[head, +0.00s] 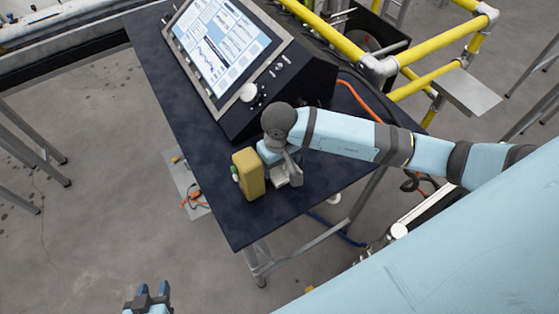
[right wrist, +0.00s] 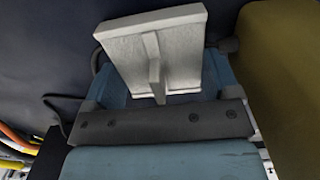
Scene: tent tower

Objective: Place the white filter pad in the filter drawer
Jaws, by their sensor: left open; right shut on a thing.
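My right gripper (head: 281,163) is low over the dark tabletop, just right of a mustard-yellow box (head: 247,175). It is shut on a pale grey-white piece (right wrist: 150,48), a flat squarish plate with a raised rib, which also shows in the head view (head: 291,172). I cannot tell if this piece is the filter pad or the filter drawer. The yellow box also fills the right side of the right wrist view (right wrist: 285,75). No separate white pad can be made out. My left gripper (head: 152,291) is open and empty at the bottom edge, over the floor.
A console with a lit screen (head: 218,45) stands behind my right gripper on the dark table (head: 165,70). A small white and green part (head: 236,174) shows at the box's left side. Yellow railing (head: 340,42) stands at the back right. The tabletop's front corner is clear.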

